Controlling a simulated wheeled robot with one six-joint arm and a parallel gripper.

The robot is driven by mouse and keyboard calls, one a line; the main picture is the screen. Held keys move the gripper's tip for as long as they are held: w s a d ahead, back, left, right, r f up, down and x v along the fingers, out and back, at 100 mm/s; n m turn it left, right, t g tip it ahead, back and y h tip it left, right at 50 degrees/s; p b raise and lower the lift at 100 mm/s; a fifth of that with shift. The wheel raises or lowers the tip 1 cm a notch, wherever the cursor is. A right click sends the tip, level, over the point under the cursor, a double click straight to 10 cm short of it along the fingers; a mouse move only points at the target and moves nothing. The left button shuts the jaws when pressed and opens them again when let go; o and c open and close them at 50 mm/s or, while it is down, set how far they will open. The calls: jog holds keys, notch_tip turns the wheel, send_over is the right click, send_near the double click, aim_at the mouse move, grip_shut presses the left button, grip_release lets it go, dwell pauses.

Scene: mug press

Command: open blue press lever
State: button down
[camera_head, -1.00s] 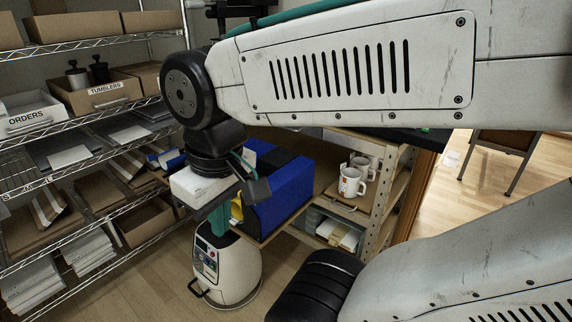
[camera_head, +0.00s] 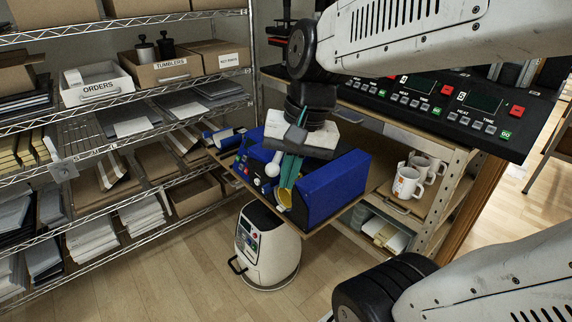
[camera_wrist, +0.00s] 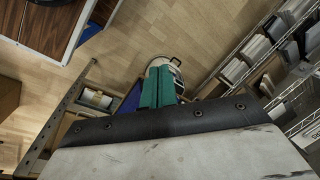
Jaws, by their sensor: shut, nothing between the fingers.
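The blue press (camera_head: 335,190) stands on a wooden shelf top in the head view, with a large blue block on its right and a smaller blue part with controls on its left. A pale handle with a round white knob (camera_head: 272,169), apparently the lever, shows left of my fingers. My gripper (camera_head: 287,184) has green fingers, shut and empty, pointing down just in front of the press. Its fingers overlap the press in the picture; I cannot tell whether they touch it. In the wrist view the green fingers (camera_wrist: 158,84) are together, with a blue edge beside them.
White mugs (camera_head: 408,183) stand on the shelf right of the press. A control panel (camera_head: 440,105) with red buttons is behind. A white rounded machine (camera_head: 266,246) stands on the floor below. A wire rack (camera_head: 110,120) with boxes is on the left. Open floor lies in front.

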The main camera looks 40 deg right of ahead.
jog(key=w+d+f+m+t+y, duration=0.1)
jog(key=w+d+f+m+t, duration=0.1)
jog(key=w+d+m, duration=0.4)
jog(key=w+d+f+m+t, duration=0.2)
jog(key=w+d+f+m, duration=0.2)
jog(key=d+m, duration=1.1)
jog(key=w+m, duration=0.1)
jog(key=w, duration=0.2)
jog(key=shift+f+y, duration=0.3)
jog(key=shift+y, duration=0.1)
jog(key=shift+w+f, duration=0.1)
jog(key=shift+w, duration=0.05)
jog(key=x, duration=1)
jog(key=shift+w, duration=0.1)
jog(key=shift+w+a+f+t, duration=0.1)
jog(key=shift+w+a+f, duration=0.15)
jog(key=shift+w, duration=0.25)
jog(key=shift+w+a+f+t, duration=0.1)
jog(key=shift+w+a, duration=0.25)
jog(key=shift+w, duration=0.2)
jog(key=shift+w+a+f+t, duration=0.1)
jog(key=shift+w+a+f, duration=0.1)
jog(key=shift+w+a, duration=0.25)
jog(key=shift+d, duration=0.1)
